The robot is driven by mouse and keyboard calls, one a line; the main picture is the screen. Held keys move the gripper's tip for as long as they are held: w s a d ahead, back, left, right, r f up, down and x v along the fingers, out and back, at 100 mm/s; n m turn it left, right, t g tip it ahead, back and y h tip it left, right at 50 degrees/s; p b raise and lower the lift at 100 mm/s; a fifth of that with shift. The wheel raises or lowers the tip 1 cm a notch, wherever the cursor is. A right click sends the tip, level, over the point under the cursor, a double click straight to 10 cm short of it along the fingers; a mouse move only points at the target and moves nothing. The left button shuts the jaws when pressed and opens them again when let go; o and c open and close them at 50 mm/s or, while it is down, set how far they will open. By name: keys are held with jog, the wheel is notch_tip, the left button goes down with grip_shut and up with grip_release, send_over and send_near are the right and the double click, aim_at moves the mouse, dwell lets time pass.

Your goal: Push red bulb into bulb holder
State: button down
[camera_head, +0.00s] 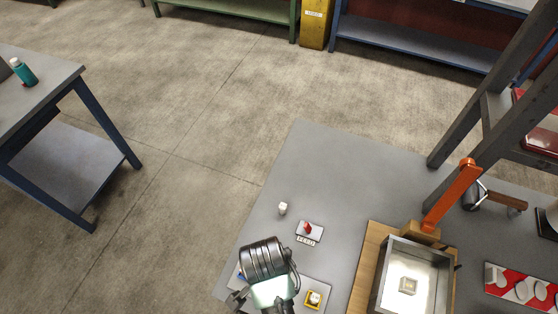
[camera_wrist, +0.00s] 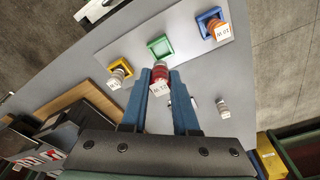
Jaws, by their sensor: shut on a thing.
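My gripper (camera_wrist: 160,82) is shut on a red bulb (camera_wrist: 160,71) with a white label. In the wrist view the bulb lies between the blue fingertips, just below an empty-looking green square holder (camera_wrist: 160,47) on a pale board (camera_wrist: 185,36). I cannot tell whether the bulb touches anything beneath it. A yellow holder (camera_wrist: 120,67) to the left and a blue holder (camera_wrist: 209,17) to the right each hold a labelled bulb. In the head view my gripper end (camera_head: 271,291) is over the board and hides part of it; the yellow holder (camera_head: 313,299) shows beside it.
A loose pale bulb (camera_wrist: 222,107) stands apart on the grey table (camera_head: 310,165). A small plate with a red part (camera_head: 309,231) is near it. An open metal box (camera_head: 415,280) with an orange lever (camera_head: 452,195) stands right. The table's back left is clear.

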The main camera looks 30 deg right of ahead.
jog(key=shift+r, duration=1.95)
jog(key=shift+w+a+f+n+b, duration=0.15)
jog(key=shift+w+a+n+b, duration=0.2)
jog(key=shift+n, duration=0.15)
jog(key=w+a+f+n+t+y+b, duration=0.1)
jog(key=w+a+n+b, duration=0.2)
jog(key=w+a+n, duration=0.5)
jog(key=shift+a+f+n, duration=0.35)
jog(key=shift+a+n, duration=0.1)
jog(key=shift+n, duration=3.65)
